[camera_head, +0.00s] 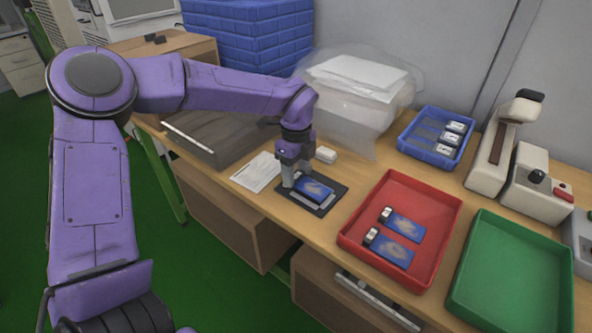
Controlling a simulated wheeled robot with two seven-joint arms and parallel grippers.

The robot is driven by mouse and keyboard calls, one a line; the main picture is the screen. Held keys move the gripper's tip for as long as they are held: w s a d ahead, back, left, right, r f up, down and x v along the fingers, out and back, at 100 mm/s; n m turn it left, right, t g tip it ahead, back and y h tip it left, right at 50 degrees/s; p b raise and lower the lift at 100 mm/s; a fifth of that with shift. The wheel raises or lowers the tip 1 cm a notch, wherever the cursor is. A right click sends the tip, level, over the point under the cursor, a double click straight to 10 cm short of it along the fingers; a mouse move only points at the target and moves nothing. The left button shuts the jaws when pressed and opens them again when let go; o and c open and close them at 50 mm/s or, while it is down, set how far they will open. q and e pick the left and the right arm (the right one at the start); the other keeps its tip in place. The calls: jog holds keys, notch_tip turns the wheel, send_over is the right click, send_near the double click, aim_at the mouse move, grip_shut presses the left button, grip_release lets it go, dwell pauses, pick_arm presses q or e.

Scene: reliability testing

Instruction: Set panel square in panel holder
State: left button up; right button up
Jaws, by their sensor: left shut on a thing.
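A blue panel (316,190) with a pale pattern lies over the dark panel holder (330,203) in the middle of the table. My left gripper (297,182) points down at the panel's left end and is shut on it. The fingers hide that end of the panel. I cannot tell whether the panel sits fully inside the holder or slightly above it. My right gripper is out of view.
A red tray (452,221) with two blue panels stands right of the holder, with a green tray (510,264) beyond. A blue tray (410,146) holds small parts. A paper sheet (256,172) lies left of the holder. A white block (326,155) stands behind it.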

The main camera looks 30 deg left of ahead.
pick_arm(q)
jog(key=shift+f+b, duration=0.5)
jog(key=shift+f, duration=0.1)
jog(key=o, duration=0.7)
jog(key=shift+o, duration=0.2)
jog(key=shift+r, duration=0.25)
jog(key=shift+r+p, duration=0.65)
jog(key=shift+p, duration=0.15)
notch_tip(320, 180, up, 12)
jog(key=shift+f, duration=0.25)
